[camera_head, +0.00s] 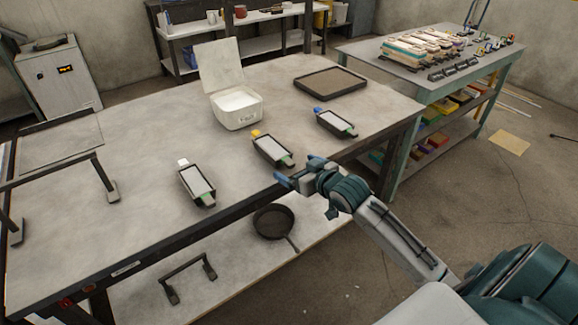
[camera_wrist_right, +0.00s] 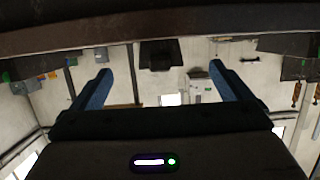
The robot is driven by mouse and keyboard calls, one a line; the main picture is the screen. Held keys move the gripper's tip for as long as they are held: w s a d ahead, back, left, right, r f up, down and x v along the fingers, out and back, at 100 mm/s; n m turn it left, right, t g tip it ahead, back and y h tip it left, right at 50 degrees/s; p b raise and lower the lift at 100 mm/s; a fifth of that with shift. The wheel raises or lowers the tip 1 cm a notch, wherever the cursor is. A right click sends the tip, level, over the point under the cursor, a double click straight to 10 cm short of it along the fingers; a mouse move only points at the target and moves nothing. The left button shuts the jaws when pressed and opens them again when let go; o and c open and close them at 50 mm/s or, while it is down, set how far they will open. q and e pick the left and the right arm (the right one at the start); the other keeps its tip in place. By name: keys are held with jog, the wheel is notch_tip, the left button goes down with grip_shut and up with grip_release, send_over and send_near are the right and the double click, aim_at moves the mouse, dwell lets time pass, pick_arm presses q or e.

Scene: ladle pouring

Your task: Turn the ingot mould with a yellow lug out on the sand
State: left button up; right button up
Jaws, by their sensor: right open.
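The ingot mould with the yellow lug (camera_head: 271,150) lies on the grey workbench, between two similar moulds. It is dark and filled with a light grey surface, its yellow lug at the far end and a green mark at the near end. A shallow dark-rimmed tray (camera_head: 330,84) with a brown-grey fill, sand by its look, lies at the back right. My right gripper (camera_head: 299,173) is open and empty at the bench's front edge, just in front of the yellow-lug mould and apart from it. Its two blue fingers show in the wrist view (camera_wrist_right: 160,80). My left gripper is out of view.
A white-lug mould (camera_head: 197,184) lies left and a blue-lug mould (camera_head: 336,123) right. An open white box (camera_head: 237,112) stands behind. A dark frame (camera_head: 97,170) stands at the left. A pan (camera_head: 273,221) sits on the lower shelf. The bench's middle is clear.

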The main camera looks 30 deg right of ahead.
aim_at(293, 165)
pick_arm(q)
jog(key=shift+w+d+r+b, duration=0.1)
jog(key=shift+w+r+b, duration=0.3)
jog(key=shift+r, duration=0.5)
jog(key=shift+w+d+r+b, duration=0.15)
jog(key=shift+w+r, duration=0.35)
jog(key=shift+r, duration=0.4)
pick_arm(e)
jog(key=shift+x, duration=2.25)
jog(key=shift+c, duration=0.2)
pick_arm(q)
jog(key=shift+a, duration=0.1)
pick_arm(e)
jog(key=c, duration=1.7)
